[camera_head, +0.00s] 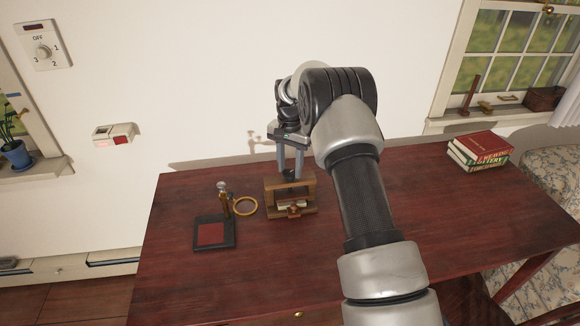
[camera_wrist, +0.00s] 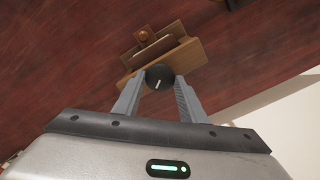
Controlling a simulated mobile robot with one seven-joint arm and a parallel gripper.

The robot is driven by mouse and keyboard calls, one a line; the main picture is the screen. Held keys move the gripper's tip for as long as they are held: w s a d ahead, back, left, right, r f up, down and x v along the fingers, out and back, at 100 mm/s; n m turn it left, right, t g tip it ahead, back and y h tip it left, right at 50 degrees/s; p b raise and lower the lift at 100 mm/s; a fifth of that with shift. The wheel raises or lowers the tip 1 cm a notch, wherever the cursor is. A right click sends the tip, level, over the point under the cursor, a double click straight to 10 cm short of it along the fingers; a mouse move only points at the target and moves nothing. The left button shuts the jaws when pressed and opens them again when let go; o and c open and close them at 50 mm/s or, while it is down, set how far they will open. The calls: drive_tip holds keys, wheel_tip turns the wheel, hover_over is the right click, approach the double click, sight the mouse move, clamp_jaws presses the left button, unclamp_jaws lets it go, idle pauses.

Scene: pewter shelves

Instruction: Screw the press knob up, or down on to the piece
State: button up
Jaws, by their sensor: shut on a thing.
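The small wooden press (camera_head: 268,198) stands on the dark red table, with a pale piece (camera_head: 291,205) low inside its frame. Its dark round knob (camera_wrist: 159,77) with a white mark sits at the top of the press. My gripper (camera_head: 290,172) points down from above, and its two fingers are shut on the knob, one on each side in the wrist view. The wrist view also shows the press frame (camera_wrist: 190,55) below the knob. The screw under the knob is hard to make out.
Left of the press are a brass ring (camera_head: 245,206), a stamp with a wooden handle (camera_head: 226,205) and a black pad with a red face (camera_head: 211,233). Stacked books (camera_head: 480,150) lie at the far right. The table's front middle is mostly clear. A wall stands close behind.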

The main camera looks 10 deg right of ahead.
sight(290, 172)
drive_tip(key=n, duration=0.5)
drive_tip(key=shift+n, duration=0.3)
drive_tip(key=n, duration=0.5)
idle(0.4)
drive_tip(key=o, duration=1.1)
drive_tip(key=shift+c, duration=0.2)
wheel_tip(290, 172, up, 18)
drive_tip(key=p, duration=0.1)
drive_tip(key=shift+f, duration=0.25)
drive_tip(key=shift+r, duration=0.1)
